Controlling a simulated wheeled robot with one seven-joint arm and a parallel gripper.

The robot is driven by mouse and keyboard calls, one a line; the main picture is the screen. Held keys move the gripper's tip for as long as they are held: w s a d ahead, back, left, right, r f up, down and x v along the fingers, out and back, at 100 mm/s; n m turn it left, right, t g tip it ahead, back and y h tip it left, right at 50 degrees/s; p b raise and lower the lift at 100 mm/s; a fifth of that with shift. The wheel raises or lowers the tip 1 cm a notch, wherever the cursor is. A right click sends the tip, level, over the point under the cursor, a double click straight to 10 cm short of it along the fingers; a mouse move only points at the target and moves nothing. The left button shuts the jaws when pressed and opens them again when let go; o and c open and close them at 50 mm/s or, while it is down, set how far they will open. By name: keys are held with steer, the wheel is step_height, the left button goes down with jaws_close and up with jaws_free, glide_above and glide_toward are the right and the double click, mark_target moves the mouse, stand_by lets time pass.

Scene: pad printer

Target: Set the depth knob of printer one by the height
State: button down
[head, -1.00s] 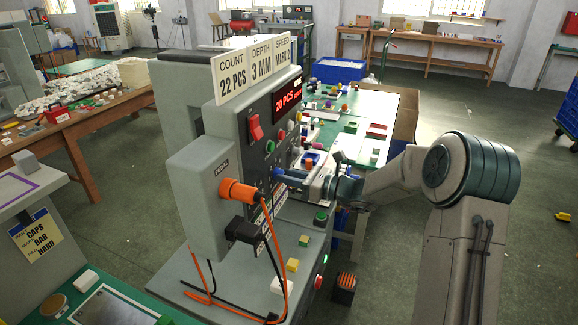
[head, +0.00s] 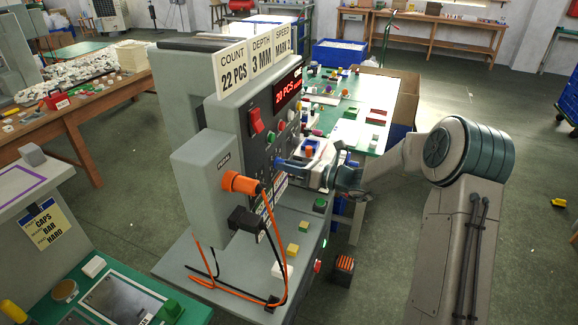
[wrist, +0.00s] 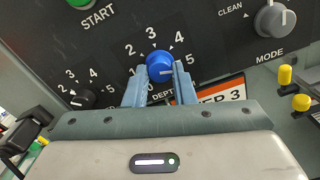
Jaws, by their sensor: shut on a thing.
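In the wrist view a blue knob (wrist: 160,66) sits on a dark panel above a partly covered label starting "DEPT", with a scale of numbers up to 5 around it. A white mark on the knob points roughly right, toward the 5 side. My gripper (wrist: 161,72) has its two light-blue fingers closed on the knob's sides. In the head view my gripper (head: 281,162) is at the front panel of the grey printer (head: 205,180), hiding the knob. The sign (head: 257,62) on top reads 22 PCS, 3 MM, MARK 2.
An orange-white plate (wrist: 212,94) ending "ER 3" is partly hidden below the knob. A grey MODE knob (wrist: 274,20) is right, a black knob (wrist: 82,98) left. The red display (head: 287,91) reads 20 PCS. Orange and black cables hang from the printer's side.

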steer(key=c, duration=1.2)
jaws_free()
steer(key=shift+d, duration=0.1)
steer(key=b+v, duration=0.2)
steer(key=v, duration=1.1)
steer(key=shift+d, duration=0.35)
steer(key=shift+s, duration=0.1)
steer(key=s+a+n+g+h, duration=0.35)
steer(key=s+n, duration=0.25)
steer(key=s, duration=0.2)
steer(key=s+a+n+g+h, duration=0.2)
steer(key=s+n+g+h, duration=0.15)
steer(key=s+n, duration=0.3)
steer(key=s+d+n+t+h, duration=0.2)
steer(key=s+d+n+h, duration=0.3)
steer(key=s+n, duration=0.1)
steer(key=s+d+r+n+t+h, duration=0.1)
steer(key=s+d+n+h, duration=0.4)
steer(key=s+n, duration=0.2)
steer(key=shift+s+d+r+t, duration=0.25)
steer(key=shift+s+t, duration=0.15)
steer(key=shift+s, duration=0.7)
